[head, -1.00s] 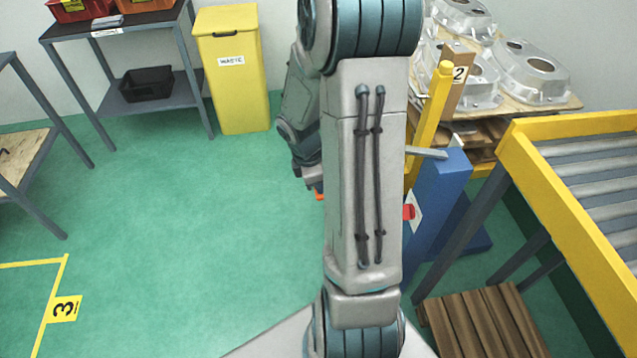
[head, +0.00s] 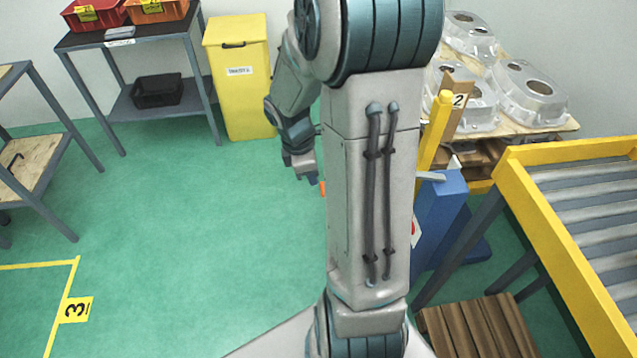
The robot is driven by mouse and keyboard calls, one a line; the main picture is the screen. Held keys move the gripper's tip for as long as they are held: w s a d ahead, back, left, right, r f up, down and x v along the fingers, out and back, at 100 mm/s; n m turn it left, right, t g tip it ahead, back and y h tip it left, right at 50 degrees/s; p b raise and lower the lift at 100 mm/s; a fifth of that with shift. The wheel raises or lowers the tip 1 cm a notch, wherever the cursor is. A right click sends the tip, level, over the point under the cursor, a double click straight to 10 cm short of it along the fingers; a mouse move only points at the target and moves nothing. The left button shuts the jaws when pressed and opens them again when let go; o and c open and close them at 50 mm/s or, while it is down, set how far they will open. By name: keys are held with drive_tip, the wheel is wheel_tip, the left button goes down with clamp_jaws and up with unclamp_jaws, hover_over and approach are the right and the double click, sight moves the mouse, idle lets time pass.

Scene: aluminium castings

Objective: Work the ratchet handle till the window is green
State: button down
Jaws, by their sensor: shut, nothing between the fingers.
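The blue post (head: 440,215) stands right of my arm, its left side partly hidden. A short grey handle (head: 431,177) sticks out level to the left from its top; its left end is near or behind my arm. On the post's face, a white plate with a small red window (head: 414,229) shows at the edge of my arm; most of it is hidden. My gripper (head: 318,184) hangs left of my upper arm, partly hidden behind it, with an orange bit showing. It is shut and empty, apart from the handle.
A yellow roller conveyor (head: 560,215) and a wooden pallet (head: 480,325) are at right. A yellow post (head: 436,135) and castings (head: 528,92) stand behind the blue post. A yellow waste bin (head: 240,95) and a shelf table (head: 130,38) are at back left. Green floor at left is clear.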

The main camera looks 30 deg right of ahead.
drive_tip(key=shift+v, duration=1.6)
drive_tip(key=shift+a, duration=0.1)
drive_tip(key=s+a+r+m+t+p, duration=0.1)
drive_tip(key=s+a+r+m+p, duration=0.3)
drive_tip(key=r, duration=0.3)
drive_tip(key=s+a+r+m+t+y+p, duration=0.1)
drive_tip(key=s+a+r+m+p, duration=0.2)
drive_tip(key=r, duration=0.5)
drive_tip(key=s+a+r+m+t+y+p, duration=0.1)
drive_tip(key=s+a+r+m+p, duration=0.3)
drive_tip(key=a+r+m+p, duration=0.1)
wheel_tip(320, 180, up, 3)
drive_tip(key=shift+s+f+m+t, duration=0.1)
drive_tip(key=shift+s+m+t, duration=0.2)
drive_tip(key=shift+m, duration=0.4)
